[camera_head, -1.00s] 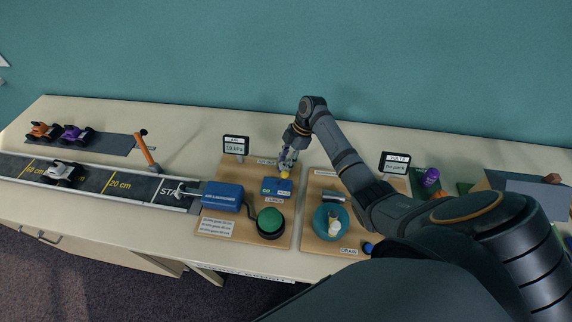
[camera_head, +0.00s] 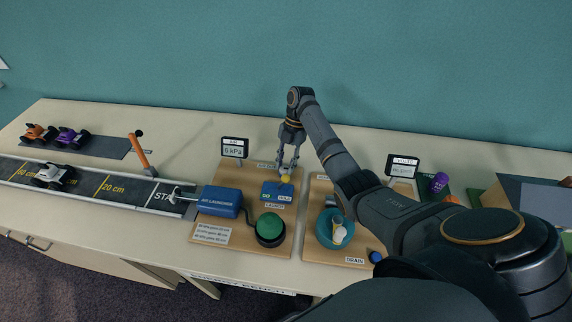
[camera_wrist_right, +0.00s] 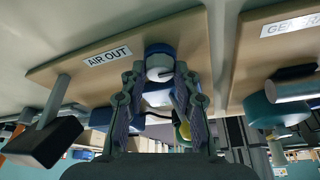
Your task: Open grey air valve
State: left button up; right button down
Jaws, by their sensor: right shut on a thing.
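The grey air valve (camera_wrist_right: 160,74) shows in the right wrist view as a pale grey piece under a blue round part, near the AIR OUT label (camera_wrist_right: 108,56). My right gripper (camera_wrist_right: 160,90) has its fingers on both sides of it and is shut on it. The valve is hidden behind the fingers there. My left gripper is not in view.
The air display (camera_head: 235,148) seems to read 6 kPa. A blue launcher box (camera_head: 220,201) and a green button (camera_head: 270,226) are on the left board. Toy cars and an orange lever (camera_head: 139,152) are at the left.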

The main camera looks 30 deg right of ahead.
dwell(0.4)
jog(key=c, duration=1)
grip_release()
